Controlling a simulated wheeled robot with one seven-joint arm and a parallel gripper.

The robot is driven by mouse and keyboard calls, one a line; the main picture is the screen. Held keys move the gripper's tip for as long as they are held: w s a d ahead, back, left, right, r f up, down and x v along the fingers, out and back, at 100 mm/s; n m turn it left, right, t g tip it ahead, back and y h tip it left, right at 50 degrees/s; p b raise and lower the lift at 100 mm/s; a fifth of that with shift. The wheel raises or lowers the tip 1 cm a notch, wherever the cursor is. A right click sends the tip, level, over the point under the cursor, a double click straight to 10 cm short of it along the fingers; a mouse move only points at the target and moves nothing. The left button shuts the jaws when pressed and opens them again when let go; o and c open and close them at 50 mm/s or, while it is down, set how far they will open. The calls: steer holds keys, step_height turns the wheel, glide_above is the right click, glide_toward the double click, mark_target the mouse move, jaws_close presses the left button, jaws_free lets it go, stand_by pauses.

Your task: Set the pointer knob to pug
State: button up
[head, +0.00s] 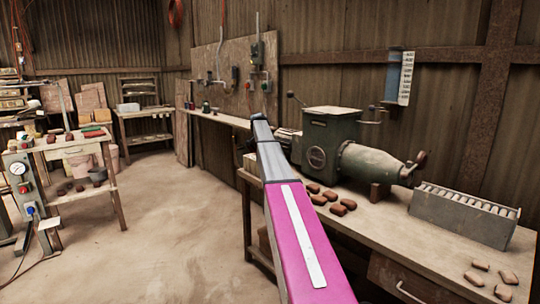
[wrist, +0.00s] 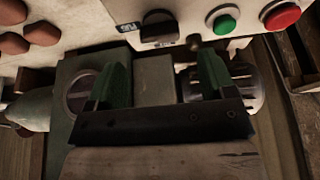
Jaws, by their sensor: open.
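The pointer knob (wrist: 158,27) is a dark, blocky knob on a pale control panel (wrist: 188,14) at the top of the wrist view. In the head view my arm hides this panel and the knob.
A green button (wrist: 224,24) and a red button (wrist: 281,15) sit right of the knob. In the head view a green machine (head: 330,135) with a barrel stands on the bench, near brown lumps (head: 330,192) and a grey slotted box (head: 462,215). The floor at left is open.

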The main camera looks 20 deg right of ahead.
steer(key=v, duration=0.5)
steer(key=shift+a+r, duration=0.1)
steer(key=shift+r, duration=0.1)
steer(key=s+a+f+n+y, duration=0.1)
steer(key=s+a+f+n, duration=0.1)
steer(key=s+a+f, duration=0.5)
steer(key=s+a+f+n, duration=0.3)
steer(key=s+f, duration=0.6)
steer(key=f, duration=0.1)
steer(key=s+a+f+n+y, duration=0.1)
steer(key=s+a+f+n, duration=0.1)
steer(key=s+a+f, duration=0.5)
steer(key=s+a+f+n, duration=0.2)
steer(key=s+f, duration=0.2)
steer(key=s, duration=0.5)
steer(key=s+a+f+n+g+y, duration=0.1)
steer(key=s+f, duration=0.4)
steer(key=s, duration=0.5)
steer(key=s+a+f+n+y, duration=0.1)
steer(key=s+a+f+n, duration=0.3)
steer(key=s, duration=0.6)
steer(key=shift+a+f, duration=0.4)
steer(key=shift+f, duration=0.3)
